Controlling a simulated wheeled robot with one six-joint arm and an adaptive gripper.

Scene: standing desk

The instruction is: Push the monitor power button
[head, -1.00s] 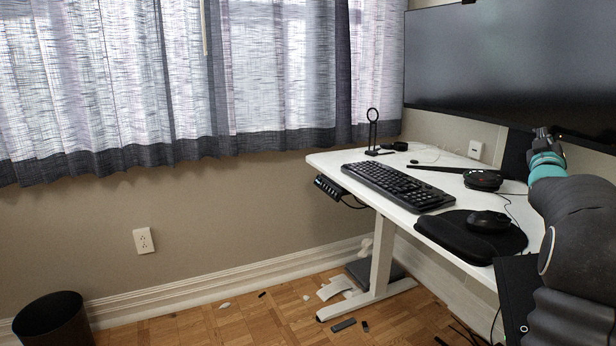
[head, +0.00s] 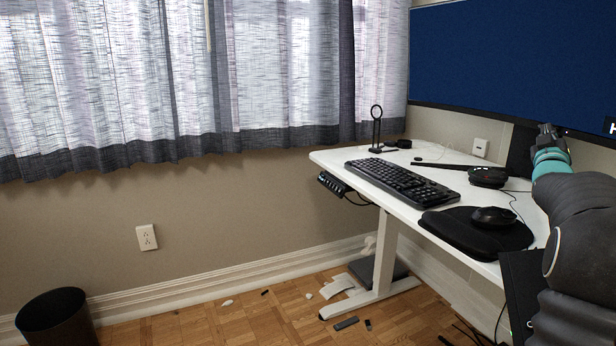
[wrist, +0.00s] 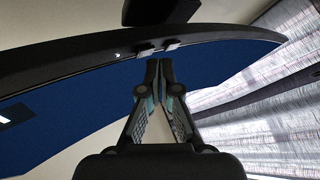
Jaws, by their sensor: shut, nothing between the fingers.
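The monitor (head: 500,60) is at the upper right of the head view, and its screen is lit plain blue with a bit of white lettering at the right edge. In the wrist view the monitor's dark lower edge (wrist: 80,65) runs across the top, with a small white light on it. Small blocks (wrist: 158,48), perhaps the buttons, sit on that edge just beyond my fingertips. My gripper (wrist: 159,64) is shut and empty, its tips close under the edge; I cannot tell whether they touch. In the head view my gripper (head: 547,130) is at the monitor's lower edge.
The white desk (head: 335,160) holds a keyboard (head: 400,183), a mouse (head: 493,216) on a black pad (head: 460,232), a round black device (head: 488,177) and a ring stand (head: 376,128). A bin (head: 55,318) stands on the floor at left.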

